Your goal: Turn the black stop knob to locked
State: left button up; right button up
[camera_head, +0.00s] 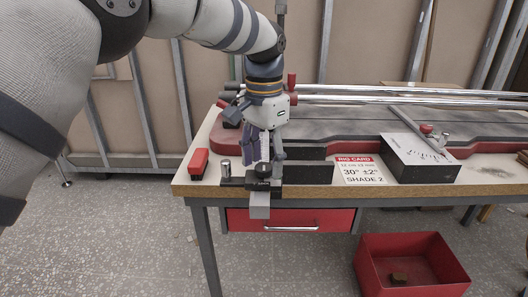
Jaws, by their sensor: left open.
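The black stop knob (263,171) sits on a small dark fixture at the front left edge of the workbench. My left gripper (264,158) points down right over the knob, with its fingers open at or around the knob's top. I cannot tell whether the fingers touch it. The fingers hide part of the knob, and its turn position is too small to read. A pale metal block (260,206) hangs at the bench edge just below the fixture. My right gripper is out of view.
A red block (198,163) and a small silver cylinder (225,171) stand left of the fixture. A rig card (360,171) and a grey scale box (420,158) are to the right. Behind lies a long red-and-grey machine bed (350,123). A red bin (410,264) is on the floor.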

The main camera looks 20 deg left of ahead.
aim_at(264, 165)
pick_arm(q)
notch_tip(264, 165, up, 12)
jog(key=shift+f, duration=0.1)
